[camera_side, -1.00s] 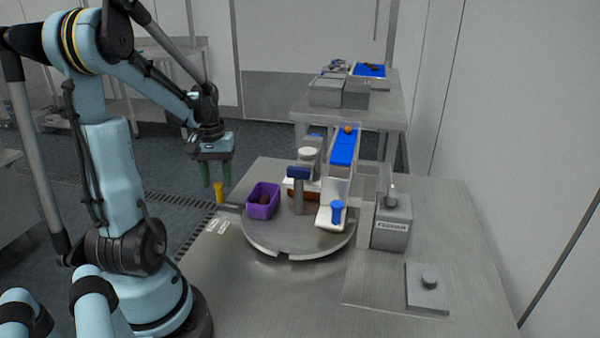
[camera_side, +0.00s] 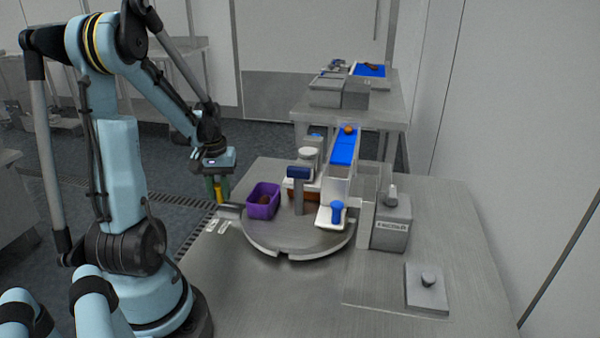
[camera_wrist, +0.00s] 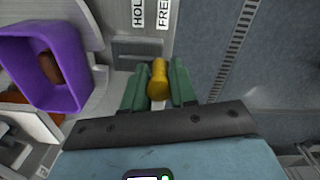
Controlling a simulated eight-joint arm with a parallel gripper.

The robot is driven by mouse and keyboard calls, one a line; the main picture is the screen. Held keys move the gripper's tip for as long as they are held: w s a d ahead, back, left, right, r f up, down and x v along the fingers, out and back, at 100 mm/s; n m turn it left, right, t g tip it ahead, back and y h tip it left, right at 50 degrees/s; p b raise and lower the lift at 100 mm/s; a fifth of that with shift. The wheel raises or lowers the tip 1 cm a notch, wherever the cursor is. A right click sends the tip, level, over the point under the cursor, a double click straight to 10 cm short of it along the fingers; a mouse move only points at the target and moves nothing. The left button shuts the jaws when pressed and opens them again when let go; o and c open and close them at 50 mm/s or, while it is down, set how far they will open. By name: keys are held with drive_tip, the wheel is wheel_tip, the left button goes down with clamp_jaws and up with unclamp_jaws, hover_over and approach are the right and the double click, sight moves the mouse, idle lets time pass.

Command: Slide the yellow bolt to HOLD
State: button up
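The yellow bolt (camera_wrist: 158,80) stands between the two green fingers of my gripper (camera_wrist: 158,88) in the wrist view. One finger is on each side of it, very close; I cannot tell whether they touch it. In the side view my gripper (camera_side: 217,188) is down around the yellow bolt (camera_side: 218,192), at the left edge of the round turntable's bracket. The labels HOLD (camera_wrist: 139,13) and FREE (camera_wrist: 164,13) lie side by side beyond the bolt in the wrist view. The bolt sits nearer the FREE label's line.
A purple bin (camera_side: 263,201) with something brown inside stands on the turntable (camera_side: 290,240), close right of my gripper. A dark blue-topped post (camera_side: 299,190) and a blue-bedded chute (camera_side: 343,150) stand farther right.

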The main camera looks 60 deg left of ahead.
sight(234, 203)
clamp_jaws()
drive_tip(key=shift+w+d, duration=1.25)
drive_tip(key=shift+w, duration=0.05)
drive_tip(key=o, duration=0.8)
unclamp_jaws()
drive_tip(key=shift+r, duration=0.1)
wheel_tip(234, 203, up, 12)
